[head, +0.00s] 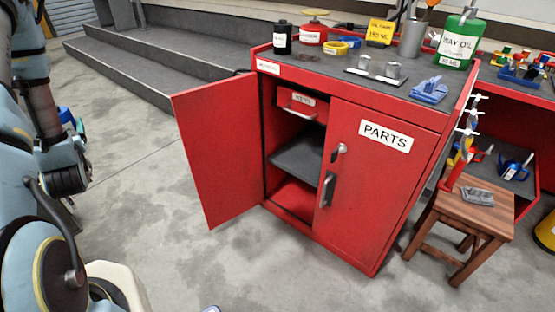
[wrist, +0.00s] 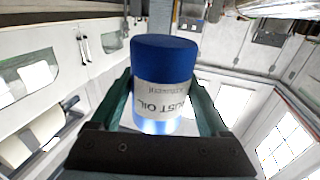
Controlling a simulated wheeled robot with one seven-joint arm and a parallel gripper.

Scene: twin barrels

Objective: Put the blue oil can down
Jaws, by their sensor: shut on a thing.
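The blue oil can (wrist: 165,52) fills the middle of the wrist view. It has a blue top and a pale label that reads partly "UST OIL", upside down in the picture. My gripper (wrist: 163,90) is shut on it, with one dark green finger on each side. The can is clear of any surface in that view. In the head view my arm is at the left edge. A small blue patch (head: 66,115) there may be the can, but I cannot tell.
A red cabinet (head: 360,190) labelled PARTS has its left door (head: 215,150) open. Its top holds several containers, including a green oil can (head: 458,42), and a blue item (head: 430,90). A wooden stool (head: 475,210) stands right. Grey steps (head: 140,65) are behind; the left floor is clear.

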